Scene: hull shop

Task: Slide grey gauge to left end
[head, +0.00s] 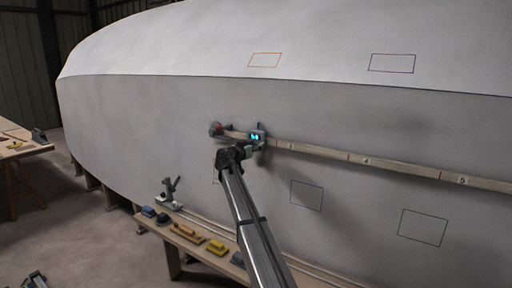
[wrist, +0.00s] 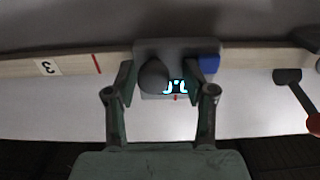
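The grey gauge (head: 262,137) with a lit cyan display sits on a pale wooden batten (head: 320,153) along the hull, near the batten's left end. In the wrist view, the gauge (wrist: 180,49) has a dark round knob (wrist: 153,76) and a blue part (wrist: 209,64). My gripper (wrist: 168,78) is at the gauge, its fingers apart on either side of the knob and display. A gap shows between the right finger and the knob; contact on the left is unclear. The wrist picture looks turned over, with the "3" mark upside down at left.
A dark clamp with a red end (head: 216,129) is at the batten's left end; it shows at right in the wrist view (wrist: 288,76). A low bench (head: 205,243) with several tools stands below the hull. Outlined rectangles (head: 306,195) mark the hull.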

